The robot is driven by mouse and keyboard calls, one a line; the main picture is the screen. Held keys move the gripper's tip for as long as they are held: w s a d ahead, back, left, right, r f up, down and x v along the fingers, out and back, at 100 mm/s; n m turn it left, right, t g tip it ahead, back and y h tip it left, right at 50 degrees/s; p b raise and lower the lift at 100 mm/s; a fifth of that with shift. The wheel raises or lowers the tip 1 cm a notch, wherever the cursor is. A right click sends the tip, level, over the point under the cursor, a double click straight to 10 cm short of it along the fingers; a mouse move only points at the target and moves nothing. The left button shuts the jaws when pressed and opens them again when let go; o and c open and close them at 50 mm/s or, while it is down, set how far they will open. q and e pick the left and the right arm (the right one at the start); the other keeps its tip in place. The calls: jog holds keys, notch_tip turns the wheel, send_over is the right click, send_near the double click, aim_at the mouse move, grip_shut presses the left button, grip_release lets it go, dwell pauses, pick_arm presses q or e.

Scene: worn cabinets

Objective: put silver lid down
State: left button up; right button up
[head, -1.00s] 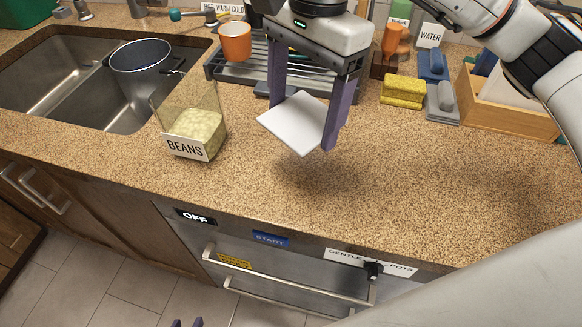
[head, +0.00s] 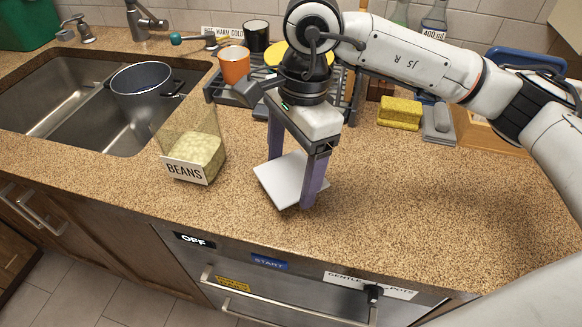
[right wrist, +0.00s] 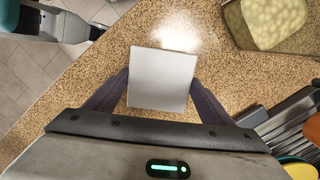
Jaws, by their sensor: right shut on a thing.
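The silver lid (head: 290,181) is a flat, square, pale grey plate. My right gripper (head: 292,184) is shut on it, with a purple finger on either side. The lid is low over the counter, close to its front edge; I cannot tell whether it touches the surface. In the right wrist view the lid (right wrist: 161,79) sits between the two fingers (right wrist: 160,95). The clear BEANS container (head: 193,155) stands to the left of the lid with an open top and pale beans inside.
The counter (head: 430,200) is clear to the right of the lid. A sink (head: 90,110) with a dark blue pot (head: 141,82) is at the left. An orange cup (head: 234,66) and a dish rack stand behind. Yellow sponges (head: 400,113) lie at the back right.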

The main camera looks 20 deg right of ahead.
aim_at(298, 172)
jog(key=shift+f, duration=0.3)
jog(key=shift+f+b, duration=0.65)
jog(key=shift+b, duration=0.2)
jog(key=o, duration=1.2)
jog(key=shift+r, duration=0.1)
jog(key=shift+c, duration=0.2)
jog(key=shift+r+p, duration=0.15)
jog(key=shift+p, duration=0.15)
jog(key=shift+r+p, duration=0.8)
notch_tip(298, 172, up, 11)
jog(key=d+b, duration=0.1)
jog(key=shift+w+d+b, duration=0.15)
jog(key=shift+d+b, duration=0.05)
jog(key=shift+b, duration=0.1)
jog(key=shift+r, duration=0.1)
